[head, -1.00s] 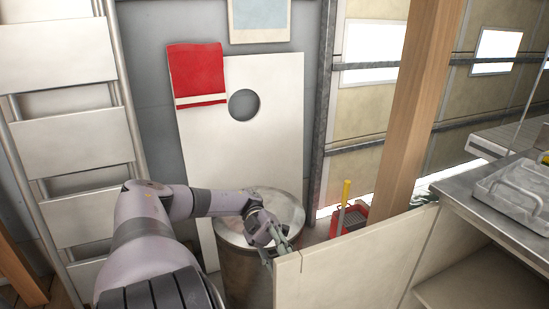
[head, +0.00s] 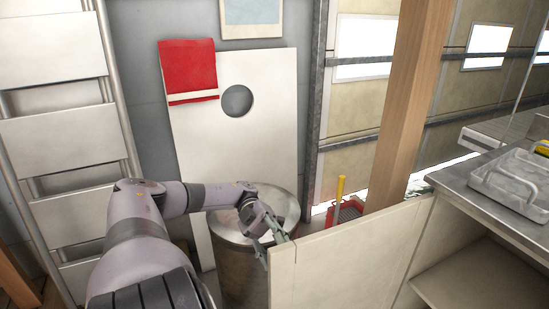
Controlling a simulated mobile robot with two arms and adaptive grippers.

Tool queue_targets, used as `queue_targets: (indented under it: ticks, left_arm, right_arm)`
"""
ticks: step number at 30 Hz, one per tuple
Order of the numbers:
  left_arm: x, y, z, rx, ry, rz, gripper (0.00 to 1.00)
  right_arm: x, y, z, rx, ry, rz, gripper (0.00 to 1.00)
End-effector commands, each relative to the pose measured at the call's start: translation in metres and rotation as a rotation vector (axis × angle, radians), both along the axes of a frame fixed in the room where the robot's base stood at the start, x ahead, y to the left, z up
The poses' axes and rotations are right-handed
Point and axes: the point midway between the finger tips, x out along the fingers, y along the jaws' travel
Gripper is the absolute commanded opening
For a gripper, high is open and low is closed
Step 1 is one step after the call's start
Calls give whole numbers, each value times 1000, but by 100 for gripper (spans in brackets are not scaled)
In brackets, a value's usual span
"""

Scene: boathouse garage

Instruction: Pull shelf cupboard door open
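The cupboard door (head: 345,255) is a pale cream panel at the bottom centre. It stands out from the shelf cupboard (head: 480,262) on the right, whose open inside and a shelf board show. My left gripper (head: 275,238) is at the door's far left top corner, its thin grey fingers close around or against the edge. I cannot tell whether they pinch it, and no handle is clearly visible. The lower door is cut off by the frame. My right gripper is out of view.
A metal bin (head: 243,270) stands right behind the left gripper and the door's free end. A wooden post (head: 408,110) and a red container (head: 345,212) are behind the door. A grey tray (head: 515,178) sits on the metal worktop. A ladder-like rack (head: 55,140) stands left.

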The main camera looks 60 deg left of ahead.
Motion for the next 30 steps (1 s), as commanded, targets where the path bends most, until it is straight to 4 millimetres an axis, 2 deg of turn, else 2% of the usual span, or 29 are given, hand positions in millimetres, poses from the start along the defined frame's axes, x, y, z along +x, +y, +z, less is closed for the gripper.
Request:
queue_targets:
  ticks: [3, 14, 30]
  left_arm:
    - [-1, 0, 0, -1, 1, -2, 48]
    - [-1, 0, 3, 0, 2, -4, 48]
    - [-1, 0, 78, 4, 5, -6, 48]
  right_arm:
    - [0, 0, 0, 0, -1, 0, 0]
    - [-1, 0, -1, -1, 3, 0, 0]
    - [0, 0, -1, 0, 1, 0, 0]
